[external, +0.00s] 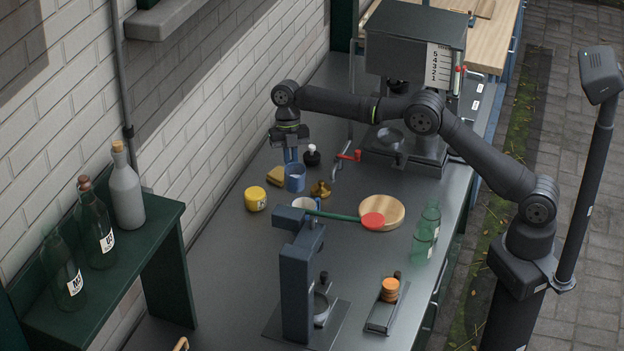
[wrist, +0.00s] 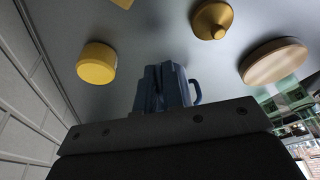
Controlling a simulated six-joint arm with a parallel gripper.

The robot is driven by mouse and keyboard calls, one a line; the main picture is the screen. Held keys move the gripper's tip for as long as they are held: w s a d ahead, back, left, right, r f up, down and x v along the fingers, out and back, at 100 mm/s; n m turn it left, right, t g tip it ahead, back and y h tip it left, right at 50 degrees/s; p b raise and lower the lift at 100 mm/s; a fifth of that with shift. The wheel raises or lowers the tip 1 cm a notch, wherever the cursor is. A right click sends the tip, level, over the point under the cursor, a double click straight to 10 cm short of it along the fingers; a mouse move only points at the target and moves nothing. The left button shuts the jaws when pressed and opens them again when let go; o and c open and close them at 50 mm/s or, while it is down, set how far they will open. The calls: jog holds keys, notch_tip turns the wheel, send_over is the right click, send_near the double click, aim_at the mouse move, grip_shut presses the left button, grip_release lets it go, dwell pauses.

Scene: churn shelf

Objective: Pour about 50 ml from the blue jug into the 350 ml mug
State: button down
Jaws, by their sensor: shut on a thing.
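The blue jug (external: 295,180) is upright at or just above the counter, below my gripper, in the external view. My gripper (external: 291,158) points down and is shut on the jug at its upper part. In the wrist view the jug (wrist: 174,88) shows with its handle to the right, partly covered by my gripper (wrist: 160,92). A pale mug (external: 306,203) stands just in front of the jug in the external view, partly hidden by a dark blue stand. Its size marking cannot be read. The jug's contents are hidden.
A yellow tin (external: 255,199) stands left of the jug. A brass piece (external: 320,188) and a round wooden board (external: 394,210) lie to the right. The dark blue stand (external: 296,270) with a green lever rises in front.

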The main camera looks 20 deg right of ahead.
jog(key=shift+w+d+f+g, duration=0.15)
jog(key=shift+w+f+g, duration=0.35)
jog(key=shift+w, duration=0.05)
dwell(0.5)
